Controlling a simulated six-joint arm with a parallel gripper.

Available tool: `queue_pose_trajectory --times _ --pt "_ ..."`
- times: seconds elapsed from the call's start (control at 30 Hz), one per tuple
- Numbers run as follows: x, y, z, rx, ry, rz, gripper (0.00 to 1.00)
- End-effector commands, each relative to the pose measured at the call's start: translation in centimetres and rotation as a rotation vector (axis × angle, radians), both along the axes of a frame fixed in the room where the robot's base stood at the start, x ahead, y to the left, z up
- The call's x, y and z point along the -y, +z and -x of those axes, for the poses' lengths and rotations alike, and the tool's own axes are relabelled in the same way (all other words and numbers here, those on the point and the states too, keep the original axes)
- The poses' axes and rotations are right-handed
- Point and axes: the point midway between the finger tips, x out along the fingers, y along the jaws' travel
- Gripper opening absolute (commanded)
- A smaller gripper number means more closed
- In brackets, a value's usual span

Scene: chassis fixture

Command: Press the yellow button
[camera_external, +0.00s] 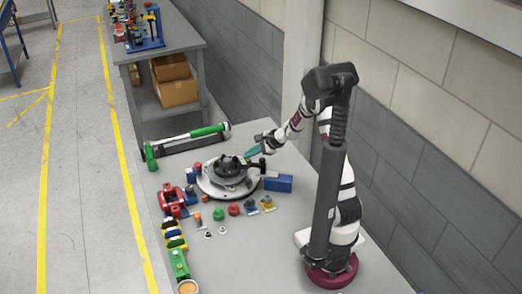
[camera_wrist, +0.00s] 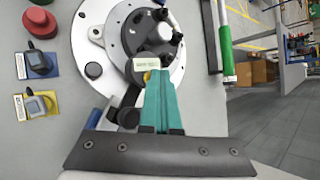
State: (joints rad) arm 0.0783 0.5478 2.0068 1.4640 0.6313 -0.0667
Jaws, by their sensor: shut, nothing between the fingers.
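A small piece with a yellow base and a dark grey raised block is the yellow item nearest to a button. It lies on the grey table right of the blue-based one in the external view (camera_external: 268,204), and at the left edge of the wrist view (camera_wrist: 28,116). My gripper is shut and empty, with teal fingers (camera_external: 251,153). In the wrist view the fingertips (camera_wrist: 157,72) overlap the round fixture, well to the right of the yellow piece. Whether they touch the fixture cannot be told.
The round white fixture (camera_external: 211,188) with a black hub stands mid-table. A blue block (camera_external: 278,183) is right of it. A similar blue-based piece (camera_wrist: 40,65), a red knob (camera_wrist: 39,23) and a green knob (camera_external: 218,214) are close by. A green-handled tool (camera_external: 207,131) lies behind.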

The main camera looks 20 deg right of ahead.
Motion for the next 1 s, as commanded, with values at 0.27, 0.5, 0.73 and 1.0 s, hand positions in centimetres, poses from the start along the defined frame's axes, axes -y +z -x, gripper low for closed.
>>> queue_pose_trajectory --times 0.27,0.5,0.73,1.0 --pt "0.0 1.4 0.0 0.001 0.0 0.0 0.0" --pt "0.0 1.5 0.0 0.0 0.001 0.001 0.0" --pt "0.0 3.0 -0.1 0.003 0.001 -0.001 0.0" --pt "0.0 5.7 0.0 0.003 0.002 0.001 0.0"
